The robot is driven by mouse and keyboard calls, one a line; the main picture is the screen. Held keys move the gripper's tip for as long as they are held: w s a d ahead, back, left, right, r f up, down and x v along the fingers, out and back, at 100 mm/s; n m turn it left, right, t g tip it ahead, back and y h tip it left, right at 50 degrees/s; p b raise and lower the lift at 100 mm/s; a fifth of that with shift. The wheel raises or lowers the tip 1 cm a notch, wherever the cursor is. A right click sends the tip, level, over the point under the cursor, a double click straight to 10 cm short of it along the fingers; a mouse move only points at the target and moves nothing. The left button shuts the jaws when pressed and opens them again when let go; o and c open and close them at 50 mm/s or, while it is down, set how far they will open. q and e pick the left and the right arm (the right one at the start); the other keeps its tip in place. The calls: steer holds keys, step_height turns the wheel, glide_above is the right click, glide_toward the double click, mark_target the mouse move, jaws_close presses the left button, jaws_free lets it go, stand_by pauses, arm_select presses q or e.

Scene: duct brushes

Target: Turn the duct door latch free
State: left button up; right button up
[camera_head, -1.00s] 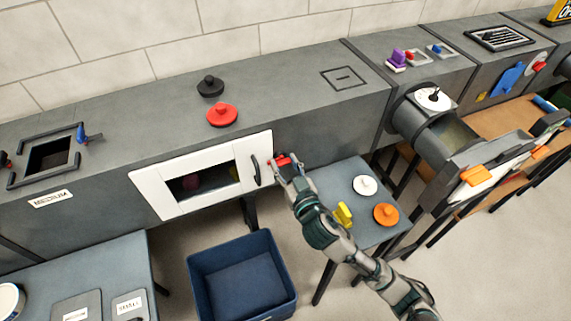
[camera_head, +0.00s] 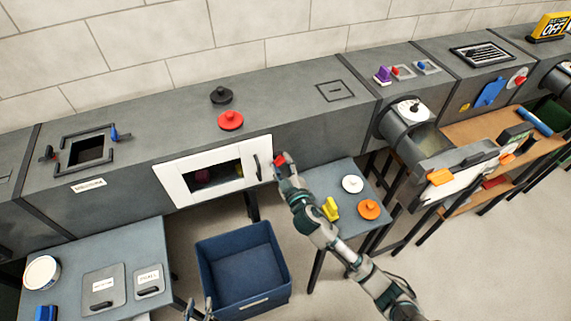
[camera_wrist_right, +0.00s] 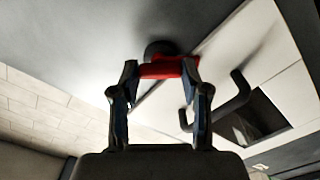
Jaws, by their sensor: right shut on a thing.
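The white duct door (camera_head: 262,142) with its dark window is closed on the grey duct front. Its dark handle (camera_head: 257,167) is near its right edge. The red latch (camera_head: 279,160) sits just right of the door. My right gripper (camera_head: 283,158) is shut on the latch, which spans between the fingers in the wrist view (camera_wrist_right: 160,71). The latch's dark round base (camera_wrist_right: 160,48) shows behind it. My left gripper (camera_head: 198,309) only just shows at the bottom edge of the head view; its jaws are too small to judge.
A blue bin (camera_head: 243,268) stands on the floor below the door. A small table (camera_head: 335,182) right of it holds white, orange and yellow parts. Black (camera_head: 221,95) and red (camera_head: 230,120) knobbed discs lie on the duct top. Another table (camera_head: 135,248) stands at left.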

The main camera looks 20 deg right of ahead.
steer(key=n+p, duration=0.2)
steer(key=n, duration=0.1)
steer(key=shift+w+r, duration=0.1)
steer(key=shift+r, duration=0.3)
arm_select(q)
steer(key=s+a+f+g+y+p, duration=0.1)
steer(key=s+a+f+g, duration=0.15)
steer(key=s+g, duration=0.4)
steer(key=s+a+f+g+y+p, duration=0.1)
steer(key=s+a+f+g+y, duration=0.15)
steer(key=s, duration=0.65)
arm_select(e)
steer(key=n, duration=0.3)
steer(key=shift+f, duration=0.15)
steer(key=shift+f+n+p, duration=0.15)
steer(key=shift+n+p, duration=0.6)
steer(key=shift+n, duration=0.45)
arm_select(q)
steer(key=x, duration=0.6)
steer(key=shift+w+d+h+p, duration=0.2)
steer(key=shift+d+h+p, duration=0.1)
steer(key=shift+h, duration=0.15)
arm_select(e)
steer(key=shift+f+n, duration=0.15)
steer(key=shift+n, duration=0.65)
arm_select(q)
steer(key=shift+f, duration=0.1)
